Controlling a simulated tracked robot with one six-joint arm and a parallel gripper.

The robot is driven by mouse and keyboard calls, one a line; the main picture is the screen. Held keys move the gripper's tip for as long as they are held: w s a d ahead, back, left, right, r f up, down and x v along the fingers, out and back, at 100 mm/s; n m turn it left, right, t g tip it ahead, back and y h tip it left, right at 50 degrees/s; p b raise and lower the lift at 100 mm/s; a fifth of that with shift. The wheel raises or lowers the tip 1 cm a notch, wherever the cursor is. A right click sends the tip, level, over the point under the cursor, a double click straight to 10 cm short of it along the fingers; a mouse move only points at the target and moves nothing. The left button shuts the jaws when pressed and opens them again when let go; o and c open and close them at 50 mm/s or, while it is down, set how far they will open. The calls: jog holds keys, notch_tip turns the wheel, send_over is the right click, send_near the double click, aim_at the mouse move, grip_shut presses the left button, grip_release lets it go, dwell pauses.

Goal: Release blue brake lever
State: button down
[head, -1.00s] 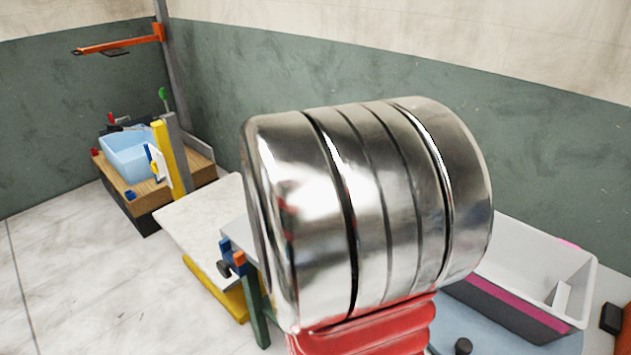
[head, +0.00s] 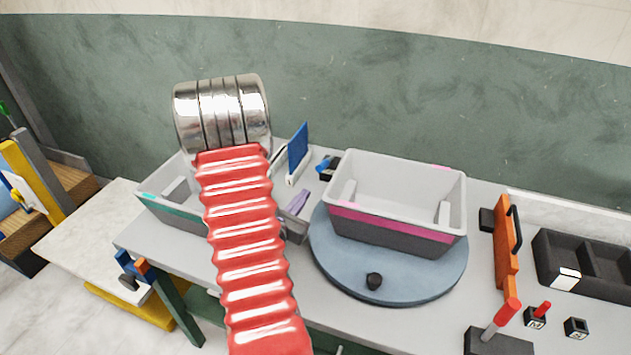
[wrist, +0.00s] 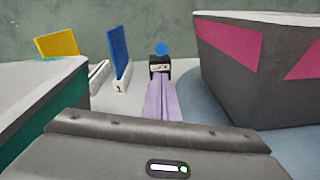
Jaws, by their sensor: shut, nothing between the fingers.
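A small dark block with a blue knob (head: 324,165) stands at the back of the grey bench, left of the turntable; I take this to be the blue brake lever. In the wrist view the blue knob (wrist: 161,49) sits on top of the dark block, straight ahead of my fingers. My gripper (wrist: 162,85) has purple fingers, shut together and empty, pointing at the block's front with a gap in between. In the head view my gripper (head: 302,195) is partly hidden by my arm. A blue upright panel (head: 298,152) stands left of the lever.
A grey tray with a pink stripe (head: 395,231) sits on the blue-grey turntable (head: 340,268), right of my fingers. A teal-striped tray (head: 165,212) is at left. An orange bar (head: 505,250) and red-handled lever (head: 506,312) stand farther right. A yellow panel (wrist: 57,44) is behind, left.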

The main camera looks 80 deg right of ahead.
jog(key=shift+d, duration=0.1)
send_near(326, 163)
jog(key=d+f, duration=0.4)
jog(key=shift+w+d+r, duration=0.1)
jog(key=shift+w, duration=0.15)
dwell(0.4)
jog(key=shift+r, duration=0.15)
dwell(0.3)
jog(key=shift+r+y, duration=0.15)
jog(key=shift+y, duration=0.25)
